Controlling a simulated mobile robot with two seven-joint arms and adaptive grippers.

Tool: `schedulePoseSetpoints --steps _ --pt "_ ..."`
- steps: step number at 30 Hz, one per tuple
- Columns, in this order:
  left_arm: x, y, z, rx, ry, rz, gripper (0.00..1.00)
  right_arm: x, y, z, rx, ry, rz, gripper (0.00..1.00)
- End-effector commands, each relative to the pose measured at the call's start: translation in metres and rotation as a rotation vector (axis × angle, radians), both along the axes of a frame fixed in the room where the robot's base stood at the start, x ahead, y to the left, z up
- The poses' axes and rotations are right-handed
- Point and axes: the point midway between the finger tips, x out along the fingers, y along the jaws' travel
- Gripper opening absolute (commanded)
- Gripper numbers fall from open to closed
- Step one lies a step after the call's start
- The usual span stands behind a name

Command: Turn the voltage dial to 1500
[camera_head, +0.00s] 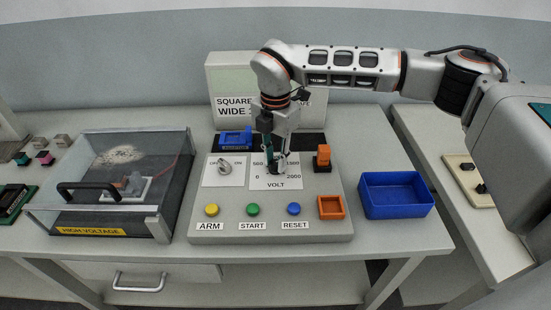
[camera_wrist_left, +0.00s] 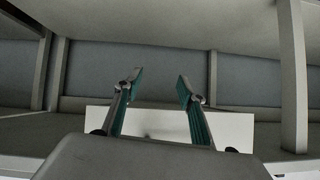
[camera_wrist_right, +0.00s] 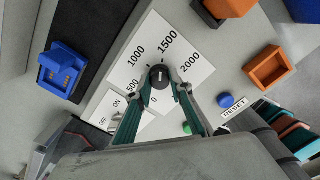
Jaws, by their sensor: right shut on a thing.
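The voltage dial (camera_wrist_right: 160,76) is a round black knob with a pale mark on a white plate (camera_wrist_right: 186,48) printed 0, 500, 1000, 1500 and 2000. Which number the mark points at is too small to tell. My right gripper (camera_wrist_right: 160,92) is shut on the dial, a finger on either side. In the head view my right gripper (camera_head: 276,165) reaches down from above onto the VOLT plate (camera_head: 290,184) and hides most of the dial. My left gripper (camera_wrist_left: 159,80) is open and empty in the left wrist view, away from the panel; the head view does not show it.
The panel also has an OFF/ON switch (camera_head: 224,167), yellow ARM (camera_head: 212,210), green START (camera_head: 253,209) and blue RESET (camera_head: 294,209) buttons, and orange and blue connectors. A clear HIGH VOLTAGE box (camera_head: 110,185) stands left. A blue tray (camera_head: 397,209) stands right.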

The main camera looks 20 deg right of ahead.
Motion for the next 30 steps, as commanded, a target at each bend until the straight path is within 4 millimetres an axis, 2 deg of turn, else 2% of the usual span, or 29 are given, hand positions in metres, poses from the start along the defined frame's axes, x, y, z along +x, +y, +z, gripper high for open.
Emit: schedulePoseSetpoints --steps 9,23,24,25,26,30 --pt "0.0 -0.0001 -0.0004 0.0 0.0 0.0 0.4 0.0013 -0.0002 0.0013 0.001 -0.004 -0.097 0.0" --pt "0.0006 -0.0002 0.0007 -0.001 -0.002 0.0 0.4 0.0013 -0.0002 0.0015 0.001 -0.004 -0.109 0.0" --pt "0.0006 -0.0002 0.0007 -0.001 -0.002 0.0 0.4 0.0013 -0.0002 0.0015 0.001 -0.004 -0.109 0.26" --pt "0.0006 -0.0002 0.0007 -0.001 -0.002 0.0 0.4 0.0013 -0.0001 0.0016 0.001 -0.004 -0.109 0.34" --pt "0.0006 -0.0002 0.0007 -0.001 -0.002 0.0 0.4 0.0012 -0.0001 0.0015 0.001 -0.004 -0.109 0.38" --pt "0.0006 -0.0002 0.0007 -0.001 -0.002 0.0 0.4 0.0008 -0.0001 0.0009 0.0 -0.002 -0.108 0.38"
